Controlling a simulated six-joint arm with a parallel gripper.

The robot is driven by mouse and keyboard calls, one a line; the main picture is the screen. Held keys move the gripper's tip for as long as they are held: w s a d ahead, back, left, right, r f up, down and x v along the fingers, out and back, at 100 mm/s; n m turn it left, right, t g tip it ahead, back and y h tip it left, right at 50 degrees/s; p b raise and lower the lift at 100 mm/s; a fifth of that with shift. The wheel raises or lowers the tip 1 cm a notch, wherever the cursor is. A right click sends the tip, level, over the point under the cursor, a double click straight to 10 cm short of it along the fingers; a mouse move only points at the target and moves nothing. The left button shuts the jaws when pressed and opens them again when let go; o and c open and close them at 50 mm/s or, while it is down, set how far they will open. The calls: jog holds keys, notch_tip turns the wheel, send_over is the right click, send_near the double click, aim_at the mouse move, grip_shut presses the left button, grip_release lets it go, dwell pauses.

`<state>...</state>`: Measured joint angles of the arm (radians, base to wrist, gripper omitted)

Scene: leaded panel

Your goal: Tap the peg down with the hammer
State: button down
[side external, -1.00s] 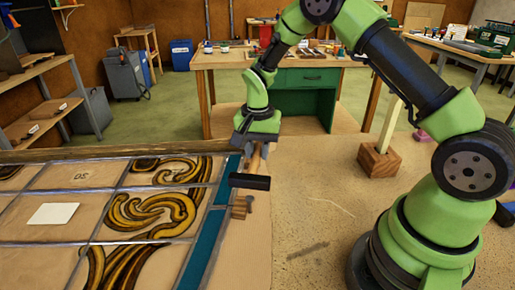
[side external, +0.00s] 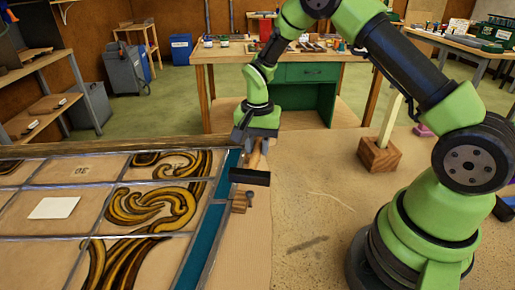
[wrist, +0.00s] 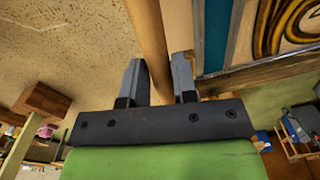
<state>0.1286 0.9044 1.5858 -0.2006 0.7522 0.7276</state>
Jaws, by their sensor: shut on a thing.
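My gripper (side external: 257,138) is shut on the wooden handle of the hammer (side external: 250,177). The hammer's black head points towards the camera, over the strip beside the leaded panel. In the wrist view, the handle (wrist: 147,35) runs up between the two fingers (wrist: 160,75). Just in front of the head in the side view is a small wooden block with a darker, peg-like piece (side external: 249,198) at its right. The head looks apart from this piece; its height above it is hard to tell. The wrist view does not show the peg or the hammer head.
The leaded panel (side external: 200,222), with brown scrollwork and a teal border, lies left of the hammer. A pale card (side external: 53,208) rests on it. A wooden block with a pale upright stick (side external: 380,155) stands to the right. The tan tabletop between is mostly clear.

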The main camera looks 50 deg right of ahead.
notch_tip(320, 180, down, 3)
jog(key=shift+f, duration=0.1)
dwell(0.4)
jog(key=shift+r, duration=1.5)
jog(key=shift+r, duration=2.55)
